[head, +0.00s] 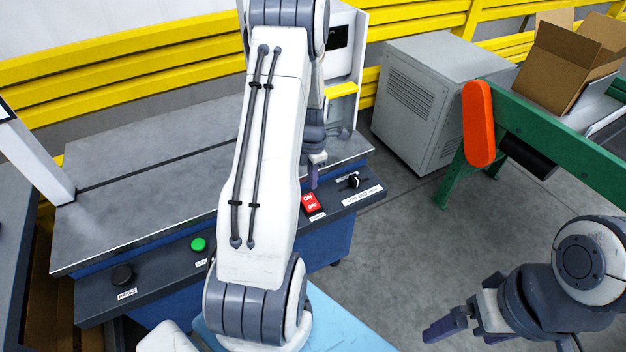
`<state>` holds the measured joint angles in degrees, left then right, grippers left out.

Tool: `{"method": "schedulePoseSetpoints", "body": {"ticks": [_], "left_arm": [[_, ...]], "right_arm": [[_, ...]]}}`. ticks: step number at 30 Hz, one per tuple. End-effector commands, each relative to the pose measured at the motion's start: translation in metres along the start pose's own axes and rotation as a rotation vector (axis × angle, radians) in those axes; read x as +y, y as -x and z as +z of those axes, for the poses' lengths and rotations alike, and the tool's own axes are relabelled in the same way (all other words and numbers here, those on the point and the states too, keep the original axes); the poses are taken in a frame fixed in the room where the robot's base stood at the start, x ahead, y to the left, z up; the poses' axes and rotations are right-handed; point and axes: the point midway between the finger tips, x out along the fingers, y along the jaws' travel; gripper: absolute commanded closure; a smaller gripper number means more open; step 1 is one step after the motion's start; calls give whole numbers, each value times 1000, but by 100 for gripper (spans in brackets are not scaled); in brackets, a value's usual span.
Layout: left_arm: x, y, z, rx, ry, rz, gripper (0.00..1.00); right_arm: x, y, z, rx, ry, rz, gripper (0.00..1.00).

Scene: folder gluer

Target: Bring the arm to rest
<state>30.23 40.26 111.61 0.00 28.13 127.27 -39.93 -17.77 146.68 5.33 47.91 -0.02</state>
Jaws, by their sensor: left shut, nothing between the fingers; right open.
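My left arm reaches up through the middle of the head view and bends down behind itself. My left gripper (313,172) is shut and empty, pointing down just above the front panel of the grey-topped machine (140,215). It is close to the red ON/OFF switch (311,203); I cannot tell whether it touches it. My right gripper (462,332) is open and empty at the lower right, over the grey floor.
The panel also has a green button (198,244), a black knob (122,275) and a rotary switch (354,180). A grey cabinet (420,95) stands behind. A green conveyor (560,150) with an orange end and a cardboard box (568,62) is at right. Yellow rails (130,65) run behind.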

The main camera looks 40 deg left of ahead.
Motion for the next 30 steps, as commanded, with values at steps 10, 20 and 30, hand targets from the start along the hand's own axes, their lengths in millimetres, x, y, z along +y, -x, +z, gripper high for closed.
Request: {"method": "schedulePoseSetpoints", "body": {"ticks": [10,20,30], "left_arm": [[0,-1,0,0,0,0,100],[-88,58,51,-19,-638,11,100],[-293,149,37,-62,-2118,30,100]], "right_arm": [[0,-1,0,0,0,0,2],[0,-1,0,0,0,0,2],[0,-1,0,0,0,0,2]]}}
